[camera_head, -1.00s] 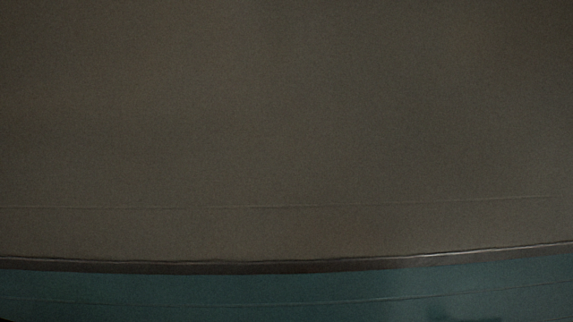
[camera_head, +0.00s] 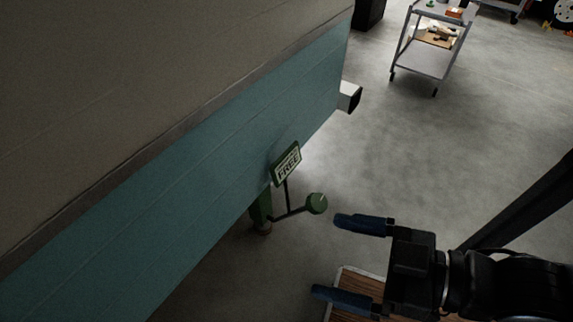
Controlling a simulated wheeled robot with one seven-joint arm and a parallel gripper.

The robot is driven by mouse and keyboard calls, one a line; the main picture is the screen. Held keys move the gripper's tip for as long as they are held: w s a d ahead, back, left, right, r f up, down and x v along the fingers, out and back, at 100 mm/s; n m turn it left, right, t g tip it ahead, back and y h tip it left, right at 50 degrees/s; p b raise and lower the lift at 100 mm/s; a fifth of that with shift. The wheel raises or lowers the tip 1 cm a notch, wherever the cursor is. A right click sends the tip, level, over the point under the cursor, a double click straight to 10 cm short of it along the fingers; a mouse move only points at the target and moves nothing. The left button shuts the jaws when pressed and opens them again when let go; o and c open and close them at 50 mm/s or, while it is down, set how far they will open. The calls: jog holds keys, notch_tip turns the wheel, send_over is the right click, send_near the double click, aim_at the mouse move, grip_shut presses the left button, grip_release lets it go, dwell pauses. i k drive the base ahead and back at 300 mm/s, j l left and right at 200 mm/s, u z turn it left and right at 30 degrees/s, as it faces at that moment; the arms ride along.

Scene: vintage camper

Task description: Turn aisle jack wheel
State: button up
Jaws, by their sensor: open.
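The jack wheel (camera_head: 317,203) is a small green round piece on a dark rod, low beside the camper's teal side. The rod runs left to a green jack post (camera_head: 261,207) standing on the floor under the camper's edge. A green sign reading FREE (camera_head: 286,165) stands just above the rod. My gripper (camera_head: 338,257) is at the lower right, with two blue-tipped fingers spread wide and nothing between them. In the picture it lies to the right of and below the wheel, apart from it.
The camper (camera_head: 190,135), cream above and teal below, fills the left side, with a pale bumper end (camera_head: 350,97) sticking out. A grey cart (camera_head: 428,58) with items stands at the back. A wood-topped surface (camera_head: 349,285) lies below my gripper. The concrete floor between is clear.

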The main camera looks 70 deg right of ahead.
aim_at(316, 203)
jog(key=k+j+z, duration=0.1)
jog(key=z, duration=0.4)
jog(key=k+z, duration=0.15)
jog(key=z, duration=0.3)
jog(key=u, duration=0.45)
